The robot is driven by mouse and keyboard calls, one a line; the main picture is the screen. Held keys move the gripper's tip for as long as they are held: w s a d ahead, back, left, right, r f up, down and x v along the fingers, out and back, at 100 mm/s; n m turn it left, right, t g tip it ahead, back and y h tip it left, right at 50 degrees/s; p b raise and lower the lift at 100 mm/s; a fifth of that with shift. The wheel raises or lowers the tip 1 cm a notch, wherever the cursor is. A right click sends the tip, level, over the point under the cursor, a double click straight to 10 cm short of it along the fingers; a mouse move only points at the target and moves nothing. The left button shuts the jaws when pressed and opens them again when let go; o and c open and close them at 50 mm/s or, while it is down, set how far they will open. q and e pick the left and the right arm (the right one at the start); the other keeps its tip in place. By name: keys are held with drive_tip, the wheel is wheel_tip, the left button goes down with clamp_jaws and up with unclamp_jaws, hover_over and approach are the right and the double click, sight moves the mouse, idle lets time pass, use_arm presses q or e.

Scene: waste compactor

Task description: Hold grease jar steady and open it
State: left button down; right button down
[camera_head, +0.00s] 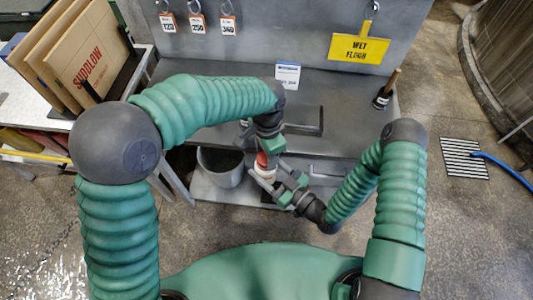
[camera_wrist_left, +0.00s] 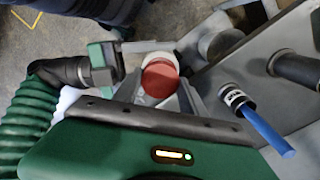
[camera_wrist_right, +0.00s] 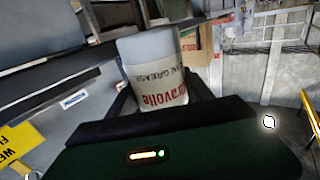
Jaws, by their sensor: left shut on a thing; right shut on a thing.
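The grease jar (camera_head: 265,174) is white with a red lid (camera_head: 262,159) and is held between my two grippers in front of the grey bench. In the right wrist view the jar (camera_wrist_right: 157,75) shows its printed label, and my right gripper (camera_wrist_right: 160,98) is shut around its body. My left gripper (camera_head: 265,151) comes from above and is shut on the red lid. In the left wrist view the lid (camera_wrist_left: 160,79) sits between the left fingers, with the white body partly showing beneath. Whether the lid has turned cannot be told.
A grey bucket (camera_head: 221,168) stands just left of the jar, on the low ledge. The grey bench top (camera_head: 330,95) lies behind the grippers, with a dark-based handled tool (camera_head: 385,92) at its right. A yellow wet floor sign (camera_head: 359,48) hangs behind.

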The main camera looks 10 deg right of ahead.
use_arm(q)
drive_tip(key=shift+r, duration=0.65)
